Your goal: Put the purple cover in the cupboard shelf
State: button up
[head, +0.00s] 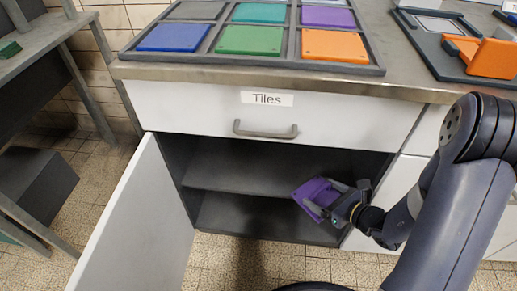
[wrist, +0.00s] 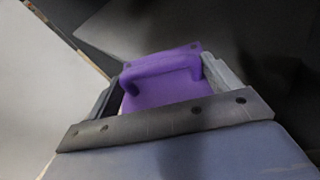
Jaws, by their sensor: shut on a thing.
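The purple cover (head: 316,198) is a flat plate with a raised handle. It is held at the mouth of the open cupboard, on the right side. My gripper (head: 340,197) is shut on it, with a finger on each side of the handle in the wrist view (wrist: 163,82). The cupboard shelf (head: 235,178) is a dark board across the inside, empty where I can see it. In the head view the cover overlaps the lower compartment and the shelf's front edge. I cannot tell how deep inside it is.
The white cupboard door (head: 140,225) stands open at the left. Above is a closed drawer (head: 265,112) labelled "Tiles" with a grey handle. The counter holds a tray (head: 225,62) of coloured tiles and an orange part (head: 490,57) at the right. The cupboard's left side looks clear.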

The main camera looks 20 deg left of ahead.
jog(key=b, duration=0.4)
send_over(280, 170)
jog(key=shift+s+d, duration=0.1)
jog(key=shift+d, duration=0.1)
jog(key=shift+a+f, duration=0.25)
notch_tip(280, 170, down, 3)
jog(key=shift+f+b, duration=0.1)
jog(key=shift+b, duration=0.9)
jog(key=o, duration=1.1)
jog(key=shift+o, duration=0.2)
